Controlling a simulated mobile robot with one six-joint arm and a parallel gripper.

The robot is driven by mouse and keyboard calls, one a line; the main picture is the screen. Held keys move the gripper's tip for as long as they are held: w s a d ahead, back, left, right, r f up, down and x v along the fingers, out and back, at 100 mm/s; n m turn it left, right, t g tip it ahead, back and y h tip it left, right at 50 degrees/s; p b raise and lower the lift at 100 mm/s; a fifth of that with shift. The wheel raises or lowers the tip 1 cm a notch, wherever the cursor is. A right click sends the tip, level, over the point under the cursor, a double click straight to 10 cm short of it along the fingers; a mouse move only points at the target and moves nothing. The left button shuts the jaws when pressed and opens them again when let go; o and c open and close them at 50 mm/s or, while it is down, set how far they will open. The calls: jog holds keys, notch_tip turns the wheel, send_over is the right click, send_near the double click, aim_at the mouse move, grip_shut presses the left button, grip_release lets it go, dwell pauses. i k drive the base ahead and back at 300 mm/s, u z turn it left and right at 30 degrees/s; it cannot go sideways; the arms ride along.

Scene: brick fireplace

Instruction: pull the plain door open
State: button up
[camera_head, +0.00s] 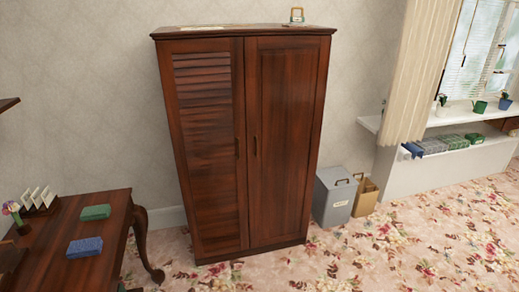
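A tall dark-brown wooden wardrobe (245,249) stands against the papered wall in the middle of the view. Its left door (207,155) has louvred slats at the top. Its right door is the plain door (286,140), with a smooth panel and no slats. Both doors look shut. A small upright handle (255,146) sits on the left edge of the plain door, close beside the handle (237,148) of the louvred door. My gripper does not show in this view.
A wooden table (112,240) with small boxes stands at the lower left. A grey bin (334,200) and a tan container (366,198) stand right of the wardrobe. Flowered carpet (400,250) in front and to the right is clear. A small object (297,15) sits on top of the wardrobe.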

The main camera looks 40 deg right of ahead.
aim_at(287, 76)
jog(key=z, duration=0.05)
jog(key=i, duration=1)
jog(key=u, duration=0.05)
